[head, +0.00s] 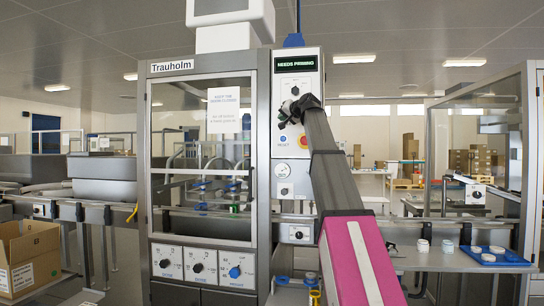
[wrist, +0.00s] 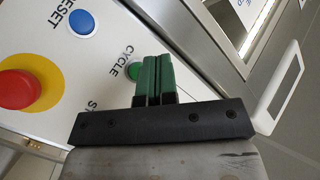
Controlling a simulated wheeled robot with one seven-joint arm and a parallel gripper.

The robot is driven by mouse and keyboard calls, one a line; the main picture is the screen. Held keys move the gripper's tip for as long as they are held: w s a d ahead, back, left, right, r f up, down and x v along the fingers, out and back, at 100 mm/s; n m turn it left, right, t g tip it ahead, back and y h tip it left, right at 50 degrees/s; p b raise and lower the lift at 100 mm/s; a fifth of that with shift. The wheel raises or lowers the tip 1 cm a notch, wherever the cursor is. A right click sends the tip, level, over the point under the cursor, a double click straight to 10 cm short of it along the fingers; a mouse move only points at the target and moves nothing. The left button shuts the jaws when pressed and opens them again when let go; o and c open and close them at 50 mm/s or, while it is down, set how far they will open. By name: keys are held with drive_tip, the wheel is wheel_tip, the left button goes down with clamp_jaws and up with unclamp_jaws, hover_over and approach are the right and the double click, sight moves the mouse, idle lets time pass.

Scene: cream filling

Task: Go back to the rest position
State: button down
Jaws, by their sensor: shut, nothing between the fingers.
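My gripper (wrist: 153,72) is shut and empty, its two green fingers side by side in the wrist view. The fingertips are over the control panel (wrist: 110,28), close to the green button (wrist: 135,70) by the word CYCLE, which they partly hide. I cannot tell whether they touch it. In the head view my gripper (head: 291,110) is at the upper panel of the Trauholm machine (head: 265,75), below a display (head: 294,64) reading NEEDS PRIMING. My arm reaches up from the lower right and hides part of the panel.
A red emergency button (wrist: 18,88) on a yellow plate and a blue RESET button (wrist: 81,22) are left of the fingers. The machine's glass door (head: 200,150) is closed, its handle (wrist: 283,98) to the right. A blue tray (head: 492,256) with white jars stands right.

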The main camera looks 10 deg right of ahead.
drive_tip(key=s+f+g+h, duration=0.2)
drive_tip(key=f+g, duration=0.1)
drive_tip(key=f, duration=2.4)
drive_tip(key=s+f+g+h, duration=0.2)
drive_tip(key=f+g, duration=0.2)
drive_tip(key=f, duration=2.3)
drive_tip(key=s+f+n+g+h, duration=0.1)
drive_tip(key=s+f+g, duration=0.2)
drive_tip(key=s+f, duration=1.2)
drive_tip(key=s+f+n+g+h, duration=0.1)
drive_tip(key=s+f+g, duration=0.3)
drive_tip(key=s+f, duration=1.2)
wheel_tip(320, 180, down, 5)
drive_tip(key=shift+d+r+g+h, duration=0.15)
drive_tip(key=shift+g+h, duration=0.15)
drive_tip(key=shift+h, duration=0.4)
